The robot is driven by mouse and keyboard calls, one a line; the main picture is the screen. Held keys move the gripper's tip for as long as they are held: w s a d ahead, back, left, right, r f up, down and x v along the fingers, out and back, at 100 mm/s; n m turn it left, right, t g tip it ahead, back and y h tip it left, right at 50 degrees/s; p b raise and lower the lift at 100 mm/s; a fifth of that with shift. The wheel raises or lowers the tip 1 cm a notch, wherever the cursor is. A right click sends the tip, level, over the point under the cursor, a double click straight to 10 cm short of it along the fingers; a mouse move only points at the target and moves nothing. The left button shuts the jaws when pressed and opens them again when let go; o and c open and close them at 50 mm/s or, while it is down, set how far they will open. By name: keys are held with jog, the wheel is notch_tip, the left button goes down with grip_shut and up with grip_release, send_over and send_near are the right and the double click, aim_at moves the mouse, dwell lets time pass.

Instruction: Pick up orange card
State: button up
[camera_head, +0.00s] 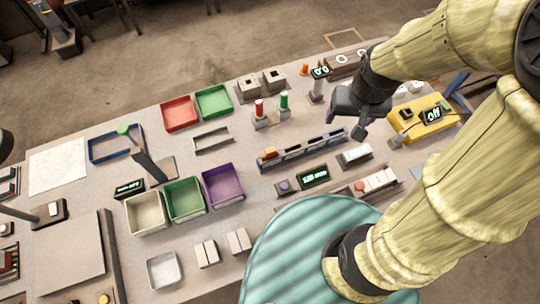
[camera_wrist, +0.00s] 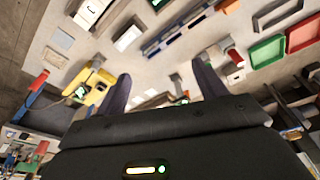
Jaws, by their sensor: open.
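My gripper (camera_head: 346,125) is open and empty, above the back right part of the table. Its two fingers also show in the wrist view (camera_wrist: 163,76), apart, with nothing between them. I cannot make out a clear orange card. A small orange piece (camera_head: 269,152) sits at the left end of a long grey-blue rack (camera_head: 305,153), left of and in front of my gripper. An orange patch also shows at the top of the wrist view (camera_wrist: 229,5). Another small orange object (camera_head: 305,68) stands at the back of the table.
Red (camera_head: 180,114) and green (camera_head: 214,101) trays lie at the back. Beige (camera_head: 146,213), green (camera_head: 185,199) and purple (camera_head: 223,187) bins stand left of centre. Upright red and green-topped posts (camera_head: 259,110) and a yellow device (camera_head: 421,120) flank my gripper.

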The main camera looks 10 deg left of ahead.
jog(key=w+a+f+n+g+b, duration=0.1)
jog(key=a+f+n+b, duration=0.25)
jog(key=a, duration=0.65)
jog(key=n+g+b, duration=0.1)
jog(key=n, duration=0.1)
send_over(270, 150)
notch_tip(270, 150, down, 2)
jog(key=shift+s+a+f, duration=0.15)
jog(key=shift+s, duration=0.05)
jog(key=shift+f, duration=0.1)
notch_tip(270, 150, down, 12)
jog(key=shift+p, duration=0.4)
jog(key=shift+w+f+p, duration=0.15)
jog(key=shift+f+p, duration=0.25)
jog(key=shift+f, duration=0.95)
jog(key=shift+w+f+p, duration=0.15)
jog(key=shift+f+p, duration=0.2)
jog(key=shift+f, duration=0.95)
jog(key=shift+m, duration=0.25)
